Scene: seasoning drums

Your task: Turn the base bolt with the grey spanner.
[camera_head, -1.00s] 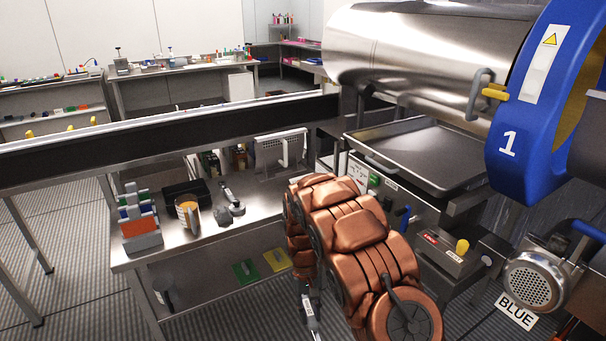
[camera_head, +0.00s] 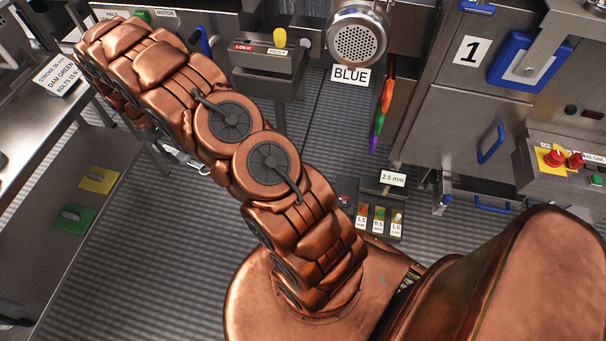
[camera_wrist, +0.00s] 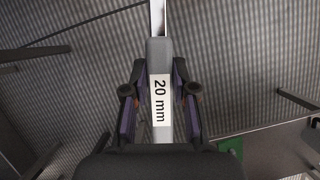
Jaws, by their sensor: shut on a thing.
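The grey spanner (camera_wrist: 158,55) is in my gripper (camera_wrist: 154,92) in the wrist view. Its handle has a white "20 mm" label and points away from the gripper, up the picture. The two dark fingers are shut on it from both sides. Its far end runs out of the top of the picture. Striped floor lies beyond it. In the head view my copper arm hides the gripper and most of the space around it. I cannot make out the base bolt in either view.
A steel table (camera_head: 35,165) stands at the left, with a yellow plate (camera_head: 99,180) and a green plate (camera_head: 73,218) on its lower shelf.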

